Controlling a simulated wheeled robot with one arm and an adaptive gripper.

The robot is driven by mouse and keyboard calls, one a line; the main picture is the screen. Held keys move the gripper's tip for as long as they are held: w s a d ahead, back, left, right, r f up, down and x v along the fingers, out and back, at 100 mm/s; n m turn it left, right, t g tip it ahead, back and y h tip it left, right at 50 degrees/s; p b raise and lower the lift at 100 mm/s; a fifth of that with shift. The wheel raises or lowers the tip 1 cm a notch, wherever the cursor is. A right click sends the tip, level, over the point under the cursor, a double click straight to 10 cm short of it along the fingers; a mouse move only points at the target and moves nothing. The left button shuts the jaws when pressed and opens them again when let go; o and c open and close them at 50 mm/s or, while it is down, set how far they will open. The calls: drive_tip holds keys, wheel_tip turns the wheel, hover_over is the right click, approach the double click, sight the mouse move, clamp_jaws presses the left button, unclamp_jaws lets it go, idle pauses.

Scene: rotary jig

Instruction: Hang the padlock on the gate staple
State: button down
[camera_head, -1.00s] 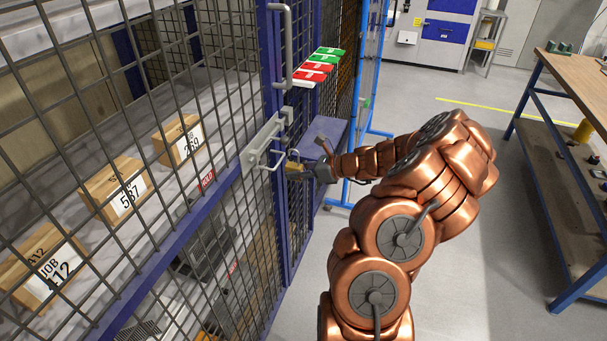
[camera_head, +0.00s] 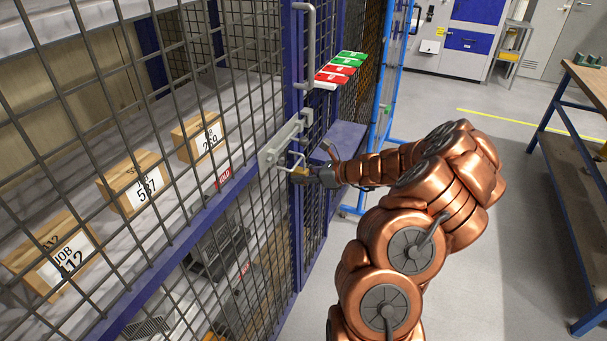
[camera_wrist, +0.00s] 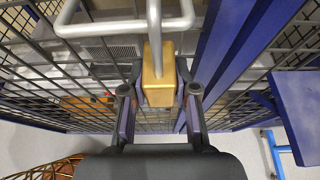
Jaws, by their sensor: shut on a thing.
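The padlock has a brass body (camera_wrist: 158,78) and a grey shackle (camera_wrist: 154,25) that points up and away in the wrist view. My gripper (camera_wrist: 158,98) is shut on the brass body, one finger on each side. In the head view the padlock (camera_head: 300,173) is small beside the gate, with my gripper (camera_head: 318,175) to its right. The gate staple (camera_head: 296,160) is a grey wire loop on the gate's grey latch bar. In the wrist view the staple (camera_wrist: 110,28) crosses the shackle. I cannot tell whether the shackle is around the staple or only overlaps it.
The mesh gate (camera_head: 225,130) stands close on the left, with a vertical pull handle (camera_head: 311,50) above the latch. Red and green tags (camera_head: 342,70) stick out near the handle. A blue ledge (camera_head: 340,140) is behind my gripper. Open floor lies to the right, before a workbench (camera_head: 590,90).

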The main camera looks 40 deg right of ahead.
drive_tip(key=shift+f, duration=0.1)
drive_tip(key=c, duration=0.8)
unclamp_jaws()
drive_tip(key=v, duration=1.2)
drive_tip(key=shift+w, duration=0.1)
